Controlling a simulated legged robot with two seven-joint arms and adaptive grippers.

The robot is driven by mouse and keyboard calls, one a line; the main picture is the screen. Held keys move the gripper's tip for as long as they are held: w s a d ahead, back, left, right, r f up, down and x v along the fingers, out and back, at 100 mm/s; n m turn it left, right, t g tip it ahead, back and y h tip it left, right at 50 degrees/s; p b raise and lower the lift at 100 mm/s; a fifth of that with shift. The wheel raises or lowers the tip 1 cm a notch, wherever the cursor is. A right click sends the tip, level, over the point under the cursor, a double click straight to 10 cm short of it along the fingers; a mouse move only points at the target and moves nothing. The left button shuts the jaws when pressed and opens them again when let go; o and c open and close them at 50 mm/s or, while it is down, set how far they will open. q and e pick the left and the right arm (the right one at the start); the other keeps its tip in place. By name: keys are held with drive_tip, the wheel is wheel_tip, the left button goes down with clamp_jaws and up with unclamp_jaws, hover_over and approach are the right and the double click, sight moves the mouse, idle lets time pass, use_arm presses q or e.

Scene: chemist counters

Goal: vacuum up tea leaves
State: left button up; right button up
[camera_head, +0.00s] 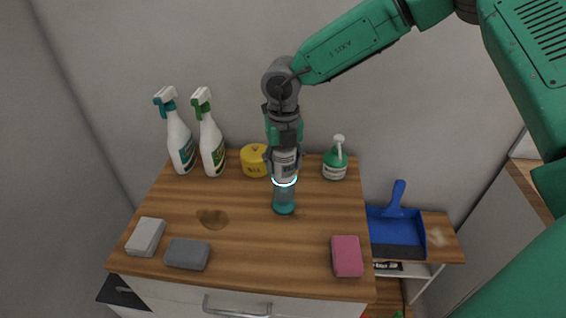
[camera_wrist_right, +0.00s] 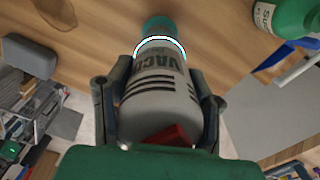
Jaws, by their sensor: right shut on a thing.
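The handheld vacuum (camera_head: 285,168) is white with a glowing ring and a teal nozzle, and it stands upright over the wooden counter top. My right gripper (camera_head: 284,158) is shut around its body from above. In the right wrist view the vacuum (camera_wrist_right: 160,85) lies between the two fingers of my right gripper (camera_wrist_right: 160,100), with its nozzle toward the wood. I cannot tell whether the nozzle touches the top. A brown patch of tea leaves (camera_head: 212,218) lies on the counter, left of the nozzle and apart from it. My left gripper is not in view.
Two spray bottles (camera_head: 180,140) (camera_head: 211,145), a yellow tub (camera_head: 254,161) and a green pump bottle (camera_head: 335,163) stand along the back. A white sponge (camera_head: 146,237), a grey sponge (camera_head: 187,254) and a pink sponge (camera_head: 347,256) lie near the front. A blue dustpan (camera_head: 396,228) is right of the counter.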

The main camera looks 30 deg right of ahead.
drive_tip(key=shift+d+r, duration=0.1)
idle(0.3)
drive_tip(key=shift+s+d+r+p, duration=0.1)
drive_tip(key=shift+s+d+p, duration=0.7)
drive_tip(key=shift+d, duration=0.1)
drive_tip(key=shift+s+d, duration=0.3)
drive_tip(key=shift+d, duration=0.15)
drive_tip(key=shift+a, duration=0.1)
drive_tip(key=shift+s+a+p, duration=0.3)
drive_tip(key=shift+s+a, duration=0.3)
drive_tip(key=shift+s, duration=0.2)
drive_tip(key=shift+s+a+p, duration=0.3)
drive_tip(key=shift+s+a, duration=0.3)
drive_tip(key=shift+s, duration=0.2)
